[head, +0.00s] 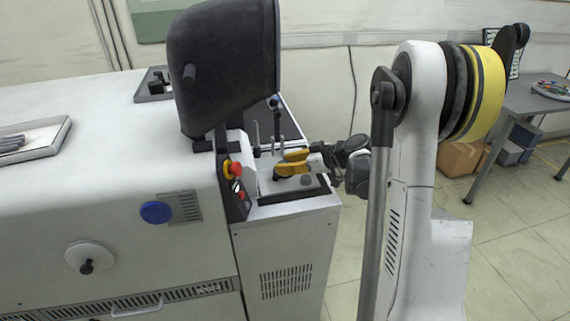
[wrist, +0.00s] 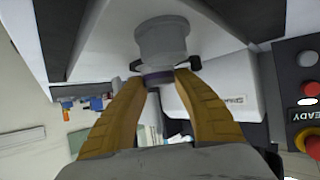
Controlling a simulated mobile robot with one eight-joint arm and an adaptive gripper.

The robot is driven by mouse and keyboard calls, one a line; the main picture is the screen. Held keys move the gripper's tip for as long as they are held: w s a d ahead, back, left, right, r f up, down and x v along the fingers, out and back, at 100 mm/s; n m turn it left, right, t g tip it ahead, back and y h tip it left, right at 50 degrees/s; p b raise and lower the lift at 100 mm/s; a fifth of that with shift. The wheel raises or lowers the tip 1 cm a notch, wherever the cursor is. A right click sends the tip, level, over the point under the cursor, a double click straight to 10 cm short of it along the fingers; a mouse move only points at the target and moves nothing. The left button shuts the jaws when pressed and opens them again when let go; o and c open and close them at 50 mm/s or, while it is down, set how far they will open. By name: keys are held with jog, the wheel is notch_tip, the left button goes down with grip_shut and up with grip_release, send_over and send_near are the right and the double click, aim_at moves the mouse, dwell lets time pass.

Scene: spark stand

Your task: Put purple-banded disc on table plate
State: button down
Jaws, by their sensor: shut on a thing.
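In the wrist view my gripper (wrist: 165,72) has its yellow fingers closed in on the purple-banded disc (wrist: 158,78). The purple band shows between the fingertips, against a grey round body (wrist: 163,42); I cannot tell whether that body is part of the disc. In the head view my gripper (head: 282,163) is over the small bench of the spark stand, coming in from the right. The pale table plate (head: 302,183) lies below the fingers. The disc is mostly hidden by the fingers there, and I cannot tell whether it touches the plate.
A dark hood (head: 222,65) stands left of my gripper. An upright clamp rod (head: 256,138) rises behind the fingers. A red and yellow stop button (head: 233,169) is on the front panel. A tray (head: 35,140) lies at far left; a grey table (head: 530,98) stands at right.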

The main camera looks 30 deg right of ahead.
jog(key=c, duration=0.9)
grip_release()
jog(key=shift+c, duration=0.2)
jog(key=v, duration=1.2)
jog(key=shift+d, duration=0.1)
